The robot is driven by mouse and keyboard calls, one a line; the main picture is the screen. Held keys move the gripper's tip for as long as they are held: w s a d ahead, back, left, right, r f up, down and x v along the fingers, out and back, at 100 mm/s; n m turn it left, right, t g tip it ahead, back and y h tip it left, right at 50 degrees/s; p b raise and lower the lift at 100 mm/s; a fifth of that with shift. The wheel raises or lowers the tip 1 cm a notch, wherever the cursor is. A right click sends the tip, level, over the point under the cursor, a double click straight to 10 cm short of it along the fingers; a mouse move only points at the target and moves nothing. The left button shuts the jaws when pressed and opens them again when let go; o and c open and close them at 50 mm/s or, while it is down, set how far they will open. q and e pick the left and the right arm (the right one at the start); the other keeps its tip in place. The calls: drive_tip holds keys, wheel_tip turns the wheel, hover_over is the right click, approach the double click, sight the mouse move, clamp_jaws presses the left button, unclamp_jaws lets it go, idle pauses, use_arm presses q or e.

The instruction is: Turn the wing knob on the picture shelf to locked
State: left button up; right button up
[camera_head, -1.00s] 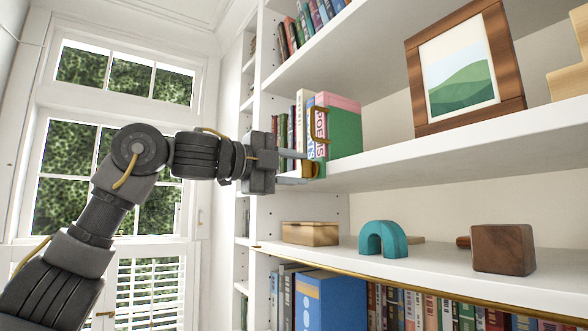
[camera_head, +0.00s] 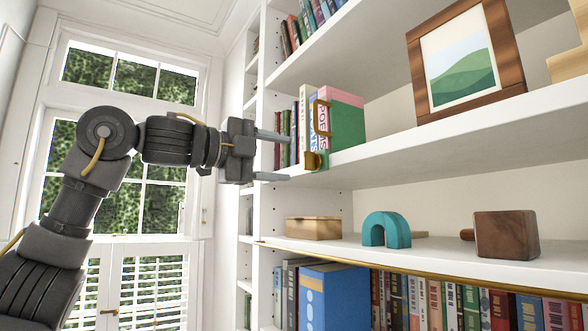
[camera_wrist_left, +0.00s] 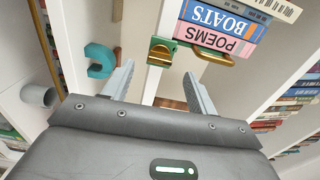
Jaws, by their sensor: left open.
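The wing knob (camera_head: 316,160) is a small brass piece with green on it, at the front edge of the picture shelf (camera_head: 440,138), below the books. In the left wrist view the knob (camera_wrist_left: 160,50) shows beyond and between my fingertips; which way its wing points is too small to tell. My left gripper (camera_head: 287,157) is open and empty, its fingers pointing at the knob from the left with a gap between. It also shows in the left wrist view (camera_wrist_left: 160,72). My right gripper is not in view.
Books (camera_head: 345,122) with a curved brass piece (camera_head: 321,117) stand just above the knob. A framed picture (camera_head: 465,65) stands farther right. The shelf below holds a wooden box (camera_head: 313,228), a teal arch (camera_head: 387,230) and a dark wooden block (camera_head: 506,235).

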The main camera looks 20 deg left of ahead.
use_arm(q)
drive_tip(key=b+v, duration=0.1)
drive_tip(key=v, duration=0.5)
drive_tip(key=shift+f, duration=0.1)
idle(0.4)
